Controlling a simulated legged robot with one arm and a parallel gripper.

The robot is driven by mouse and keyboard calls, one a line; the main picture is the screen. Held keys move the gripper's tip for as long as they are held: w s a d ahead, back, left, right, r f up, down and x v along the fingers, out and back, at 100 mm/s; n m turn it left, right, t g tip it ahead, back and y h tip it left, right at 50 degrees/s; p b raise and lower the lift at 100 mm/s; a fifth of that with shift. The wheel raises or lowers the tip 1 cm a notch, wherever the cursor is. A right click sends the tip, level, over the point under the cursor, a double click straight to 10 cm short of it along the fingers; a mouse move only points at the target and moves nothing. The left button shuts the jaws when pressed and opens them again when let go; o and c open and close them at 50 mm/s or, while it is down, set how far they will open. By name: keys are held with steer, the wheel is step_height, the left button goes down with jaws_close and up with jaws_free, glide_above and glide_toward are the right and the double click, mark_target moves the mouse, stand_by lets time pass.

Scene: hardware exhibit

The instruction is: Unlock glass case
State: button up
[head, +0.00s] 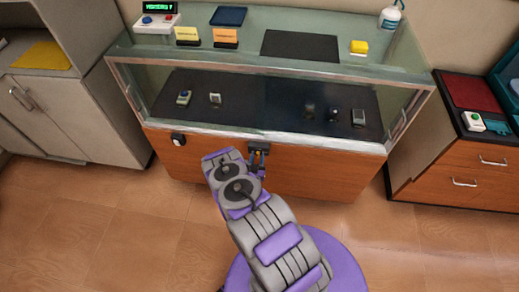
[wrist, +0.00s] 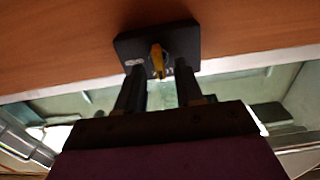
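The glass case (head: 320,180) has a wooden base and glass upper part, and it is closed at the front. A black lock plate (head: 258,147) sits on its front just below the glass. It also fills the upper middle of the wrist view (wrist: 185,43), where a yellow key (wrist: 157,60) sticks out of its centre. My gripper (head: 257,163) is right in front of the lock. In the wrist view my gripper (wrist: 158,82) is open, with one dark finger on each side of the key's outer end. Gaps show between the key and both fingers.
A white and black device (head: 178,139) is on the case front, left of the lock. Cabinets flank the case at left (head: 75,115) and right (head: 450,175). The floor in front is clear.

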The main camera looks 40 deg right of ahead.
steer(key=shift+w+d, duration=0.2)
steer(key=shift+d, duration=0.15)
steer(key=shift+a+r, duration=0.15)
steer(key=shift+a, duration=0.4)
steer(key=shift+c, duration=0.7)
steer(key=c, duration=0.3)
steer(key=shift+s+d, duration=0.1)
steer(key=shift+d, duration=0.35)
jaws_close()
steer(key=shift+a, duration=0.1)
